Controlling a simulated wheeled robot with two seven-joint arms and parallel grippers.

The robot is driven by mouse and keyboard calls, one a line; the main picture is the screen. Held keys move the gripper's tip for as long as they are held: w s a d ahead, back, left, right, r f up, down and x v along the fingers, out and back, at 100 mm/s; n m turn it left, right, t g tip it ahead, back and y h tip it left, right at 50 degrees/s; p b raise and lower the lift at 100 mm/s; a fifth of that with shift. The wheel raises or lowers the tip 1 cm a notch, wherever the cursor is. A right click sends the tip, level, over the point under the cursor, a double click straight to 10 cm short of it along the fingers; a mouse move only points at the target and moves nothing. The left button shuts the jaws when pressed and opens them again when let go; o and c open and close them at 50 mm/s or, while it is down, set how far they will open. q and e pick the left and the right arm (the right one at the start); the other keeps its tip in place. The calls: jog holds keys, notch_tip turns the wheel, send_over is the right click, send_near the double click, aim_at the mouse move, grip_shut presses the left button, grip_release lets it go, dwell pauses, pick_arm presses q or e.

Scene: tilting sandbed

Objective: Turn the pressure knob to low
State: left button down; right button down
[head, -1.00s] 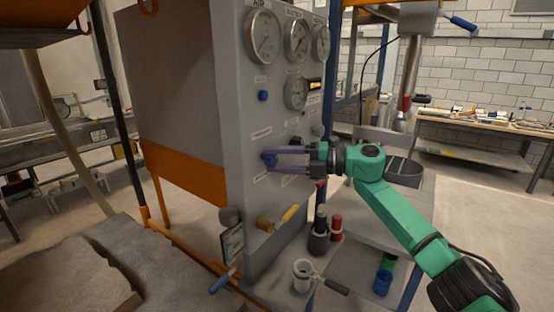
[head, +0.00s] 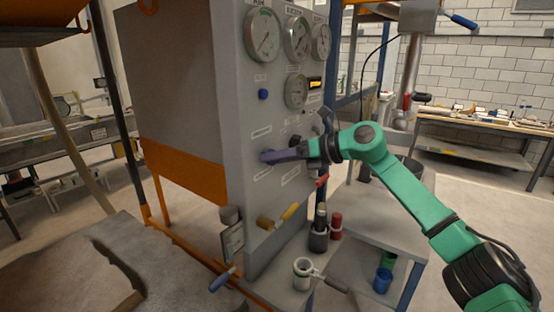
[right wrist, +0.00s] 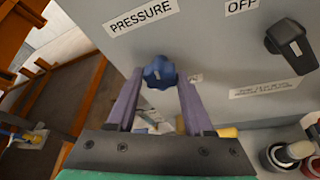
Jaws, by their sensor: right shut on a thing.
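The blue lobed pressure knob (right wrist: 159,72) sits below the PRESSURE label (right wrist: 141,17) on the grey panel (head: 258,220). My right gripper (right wrist: 158,80) is shut on this knob, with one purple finger on each side of it. In the head view the right gripper (head: 268,156) reaches the panel from the right, and its fingers mostly hide the knob. The knob's pointer and any low mark cannot be made out. My left gripper is not in view.
A black switch (right wrist: 290,45) under an OFF label is right of the knob. Several gauges (head: 262,35) and another blue knob (head: 263,94) are higher up. Yellow-handled valve (head: 289,212), cup (head: 303,270) and dark bottles (head: 319,238) are below the gripper.

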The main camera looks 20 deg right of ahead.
jog(key=shift+f+n+h, duration=0.1)
jog(key=shift+n+h, duration=0.3)
jog(key=shift+n, duration=0.2)
jog(key=shift+c, duration=1.4)
grip_release()
jog(key=b+v, duration=0.4)
jog(key=v, duration=1)
jog(key=shift+s, duration=0.35)
jog(key=shift+d, duration=0.15)
